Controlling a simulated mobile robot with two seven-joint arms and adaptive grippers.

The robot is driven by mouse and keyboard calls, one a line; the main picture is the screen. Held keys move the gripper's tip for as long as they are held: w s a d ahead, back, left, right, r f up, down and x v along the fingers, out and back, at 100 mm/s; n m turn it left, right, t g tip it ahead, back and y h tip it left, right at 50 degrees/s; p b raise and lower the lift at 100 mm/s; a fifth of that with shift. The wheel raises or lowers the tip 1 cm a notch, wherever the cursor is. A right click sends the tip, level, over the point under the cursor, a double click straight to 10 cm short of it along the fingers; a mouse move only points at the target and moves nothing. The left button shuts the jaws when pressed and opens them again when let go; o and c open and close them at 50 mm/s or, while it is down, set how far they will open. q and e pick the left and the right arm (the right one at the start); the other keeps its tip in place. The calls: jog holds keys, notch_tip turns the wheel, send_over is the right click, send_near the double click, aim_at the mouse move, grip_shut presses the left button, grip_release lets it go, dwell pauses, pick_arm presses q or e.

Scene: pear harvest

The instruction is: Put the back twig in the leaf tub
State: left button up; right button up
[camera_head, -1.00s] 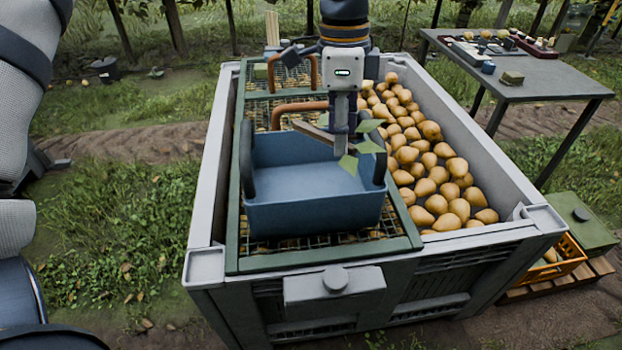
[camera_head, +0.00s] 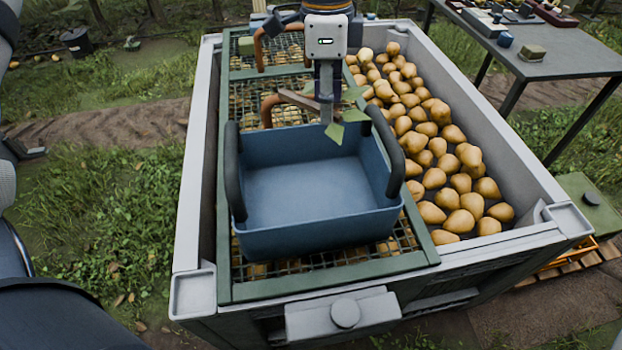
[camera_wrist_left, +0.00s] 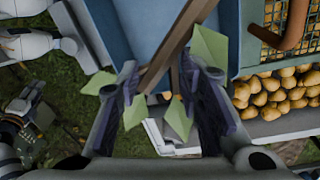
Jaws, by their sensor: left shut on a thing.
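The back twig (camera_head: 298,99) is a brown stick with green leaves. My left gripper (camera_head: 327,108) comes down from the top of the head view and is shut on it. In the left wrist view, the twig (camera_wrist_left: 167,48) crosses between the fingers of the gripper (camera_wrist_left: 165,85). The leaf tub (camera_head: 315,190) is a blue open box with two dark handles, standing on the mesh lid. Its inside looks empty. In the head view, the gripper and twig overlap the tub's far rim, and one leaf shows against its back wall. Their height above the rim is unclear.
A large grey crate (camera_head: 190,200) holds the green-framed mesh lid (camera_head: 330,279) and many pears (camera_head: 430,150). Brown curved handles (camera_head: 268,110) rise from the mesh behind the tub. A grey table (camera_head: 545,65) with small items stands at the upper right. Grass lies left of the crate.

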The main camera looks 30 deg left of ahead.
pick_arm(q)
notch_tip(320, 180, down, 4)
jog(key=shift+f+b, duration=0.1)
jog(key=shift+b, duration=0.3)
pick_arm(e)
jog(key=shift+s+f+g, duration=0.3)
jog(key=shift+s+f, duration=0.3)
jog(key=shift+s, duration=0.05)
pick_arm(q)
jog(key=o, duration=0.9)
jog(key=r, duration=1.2)
jog(key=shift+w+a+r, duration=0.15)
jog(key=shift+w+a, duration=0.1)
jog(key=shift+a, duration=0.15)
